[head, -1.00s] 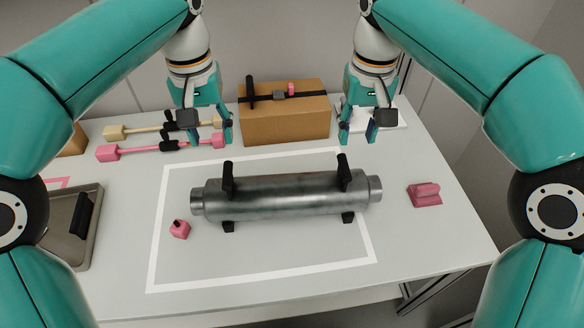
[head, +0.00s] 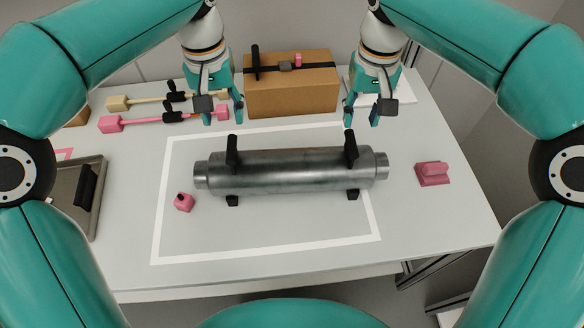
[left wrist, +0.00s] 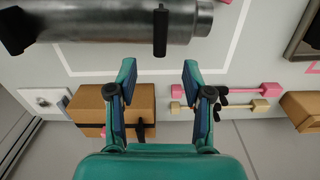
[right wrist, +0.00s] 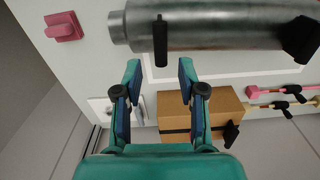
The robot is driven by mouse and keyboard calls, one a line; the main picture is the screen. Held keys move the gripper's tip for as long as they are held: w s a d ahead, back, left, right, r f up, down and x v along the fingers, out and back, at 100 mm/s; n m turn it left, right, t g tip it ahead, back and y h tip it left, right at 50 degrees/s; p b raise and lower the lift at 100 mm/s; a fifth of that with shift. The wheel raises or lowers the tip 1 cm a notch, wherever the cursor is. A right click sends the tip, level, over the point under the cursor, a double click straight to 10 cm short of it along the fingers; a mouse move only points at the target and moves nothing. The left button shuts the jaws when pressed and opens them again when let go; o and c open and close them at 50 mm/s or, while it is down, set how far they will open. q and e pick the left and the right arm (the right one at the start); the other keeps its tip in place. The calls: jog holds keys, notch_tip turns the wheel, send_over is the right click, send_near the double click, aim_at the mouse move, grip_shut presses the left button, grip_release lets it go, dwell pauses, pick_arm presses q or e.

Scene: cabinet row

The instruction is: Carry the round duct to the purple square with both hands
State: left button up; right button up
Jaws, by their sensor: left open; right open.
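My left gripper (head: 222,118) is open and empty, behind the left handle. My right gripper (head: 361,122) is open and empty, behind the right handle. Neither touches the duct. A pink outline corner (head: 66,153) shows at the far left; I see no clearly purple square.
A grey tray (head: 62,214) with a black handle lies left. A pink block (head: 184,202) sits by the duct's left end, another pink piece (head: 433,174) right of it. A cardboard box (head: 291,92) and pink and tan bars (head: 165,117) are behind. The front table is clear.

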aim_at(353, 145)
pick_arm(q)
notch_tip(353, 145, down, 12)
jog(key=shift+f, duration=0.2)
pick_arm(e)
notch_tip(353, 145, down, 12)
jog(key=shift+f, duration=0.2)
pick_arm(q)
jog(key=c, duration=0.7)
pick_arm(e)
jog(key=c, duration=0.7)
pick_arm(q)
grip_shut()
pick_arm(e)
grip_shut()
